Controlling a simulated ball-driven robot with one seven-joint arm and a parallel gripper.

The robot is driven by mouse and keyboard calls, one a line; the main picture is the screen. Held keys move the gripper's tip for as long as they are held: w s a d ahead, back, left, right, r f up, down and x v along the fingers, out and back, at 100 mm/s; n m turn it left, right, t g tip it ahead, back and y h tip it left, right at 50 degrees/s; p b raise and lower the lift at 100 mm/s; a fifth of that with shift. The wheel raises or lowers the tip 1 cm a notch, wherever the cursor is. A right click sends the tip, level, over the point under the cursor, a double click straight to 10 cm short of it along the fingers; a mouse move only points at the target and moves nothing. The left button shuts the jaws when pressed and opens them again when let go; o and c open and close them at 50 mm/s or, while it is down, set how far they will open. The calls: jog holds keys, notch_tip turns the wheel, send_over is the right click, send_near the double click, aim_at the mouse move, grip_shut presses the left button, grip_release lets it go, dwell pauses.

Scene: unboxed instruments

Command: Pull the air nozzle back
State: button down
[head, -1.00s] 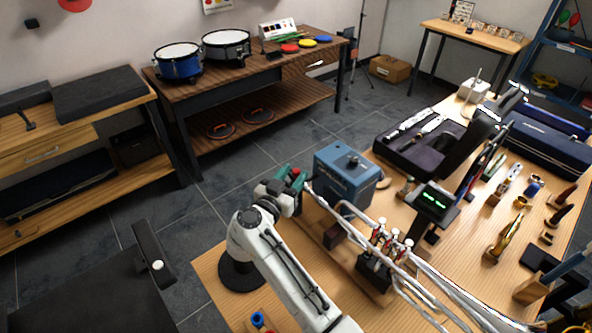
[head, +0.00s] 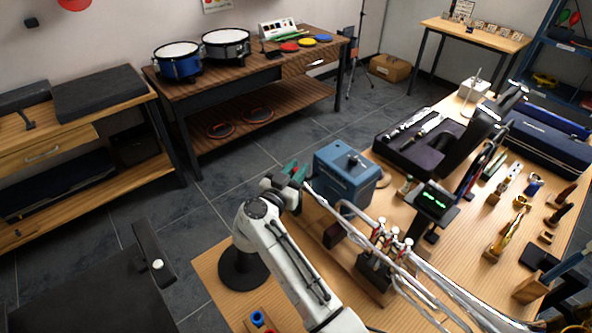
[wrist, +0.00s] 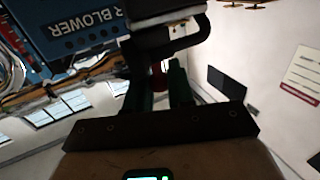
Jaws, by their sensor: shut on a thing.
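The blue air blower box (head: 346,175) stands on the left part of the wooden workbench (head: 408,215). Its lettered face shows at the upper left in the wrist view (wrist: 75,22). My gripper (head: 297,172) is just left of the box, with dark green fingers. In the wrist view my gripper (wrist: 158,82) is shut on the air nozzle (wrist: 157,68), of which only a small reddish part shows between the fingertips. A dark part lies in front of the fingertips and hides the rest. The nozzle's full shape and its link to the box cannot be made out.
Clear tubes and a stand with red-capped valves (head: 388,242) lie right of my arm. Brass pieces fill the bench's right side. Floor is free left of the bench.

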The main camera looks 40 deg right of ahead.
jog(key=shift+w, duration=0.1)
dwell(0.3)
jog(key=shift+w, duration=1.6)
jog(key=shift+a+r, duration=0.1)
jog(key=c, duration=1.1)
grip_release()
jog(key=shift+w, duration=0.1)
jog(key=v, duration=0.7)
jog(key=shift+a, duration=0.15)
